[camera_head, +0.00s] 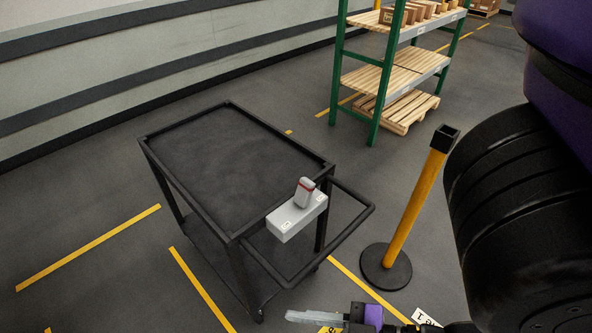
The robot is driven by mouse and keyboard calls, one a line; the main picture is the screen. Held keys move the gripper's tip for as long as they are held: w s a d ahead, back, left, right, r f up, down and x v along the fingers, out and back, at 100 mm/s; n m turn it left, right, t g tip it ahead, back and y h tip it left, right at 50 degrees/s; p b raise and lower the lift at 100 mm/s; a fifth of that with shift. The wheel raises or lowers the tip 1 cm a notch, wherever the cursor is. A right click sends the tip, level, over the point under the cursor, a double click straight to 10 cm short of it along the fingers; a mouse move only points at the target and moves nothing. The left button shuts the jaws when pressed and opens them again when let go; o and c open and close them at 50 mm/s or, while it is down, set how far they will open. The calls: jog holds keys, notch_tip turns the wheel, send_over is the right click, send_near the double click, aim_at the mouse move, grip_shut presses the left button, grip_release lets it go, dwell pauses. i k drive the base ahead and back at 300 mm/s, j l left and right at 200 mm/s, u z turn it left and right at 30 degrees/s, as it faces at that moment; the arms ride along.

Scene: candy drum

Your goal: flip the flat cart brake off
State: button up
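The flat cart (228,232) is a black two-level cart with a raised rim and a looped push handle (352,232) on its right side. A white brake box (290,222) is fixed at the cart's edge by the handle. On it stands a short grey brake lever (305,190) with a red band, tilted slightly. My gripper (291,316) is at the bottom edge, below and apart from the handle and the brake box. Its pale fingers point left; they overlap in this view, so the opening between them is hidden.
A yellow post (413,208) on a round black base stands right of the handle. A green shelf rack (382,82) with wooden decks is behind. The cart top is empty. Floor left of the cart is clear, with yellow lines. My dark arm fills the right side.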

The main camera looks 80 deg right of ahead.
aim_at(305, 187)
jog(key=z, duration=1.3)
